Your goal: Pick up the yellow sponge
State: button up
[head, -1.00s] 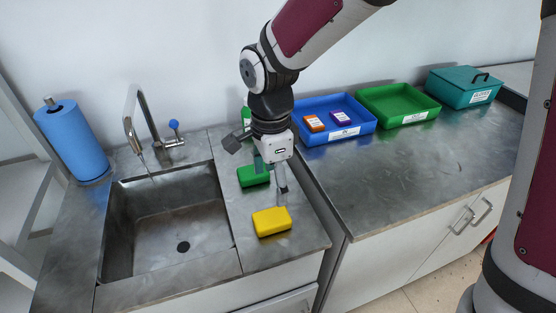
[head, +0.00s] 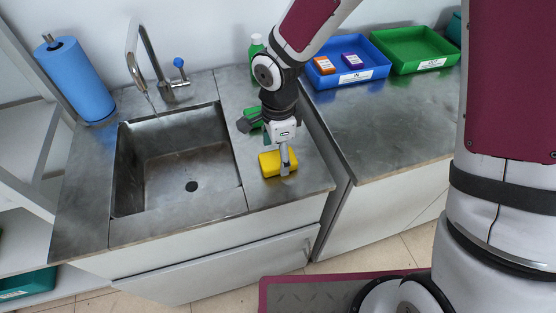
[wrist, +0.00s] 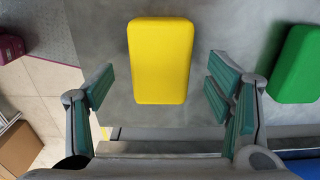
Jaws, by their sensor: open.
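The yellow sponge (head: 272,166) lies flat on the steel counter to the right of the sink. In the wrist view the sponge (wrist: 160,60) sits ahead of my gripper (wrist: 158,95), roughly centred between the fingers. My gripper is open, with teal pads on both sides and nothing between them at the tips but the sponge's lower end nearby. In the head view my gripper (head: 281,158) is over the sponge and partly hides it; I cannot tell its exact height above it.
A green sponge (wrist: 298,65) lies close by, partly hidden behind my gripper in the head view. The sink (head: 180,165) with its faucet (head: 140,60) is to the left. Blue (head: 377,73) and green (head: 425,66) trays stand at the back right, and a paper roll (head: 75,80) at the left.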

jog(key=shift+f, duration=1.25)
jog(key=c, duration=1)
jog(key=shift+c, duration=0.2)
jog(key=shift+r, duration=0.15)
jog(key=shift+r, duration=0.55)
notch_tip(320, 180, up, 2)
jog(key=shift+w+r, duration=0.1)
jog(key=s+d+r+p, duration=0.1)
jog(key=s+d+p, duration=0.2)
jog(key=s, duration=1.3)
jog(key=shift+r+p, duration=0.3)
jog(key=shift+p, duration=0.45)
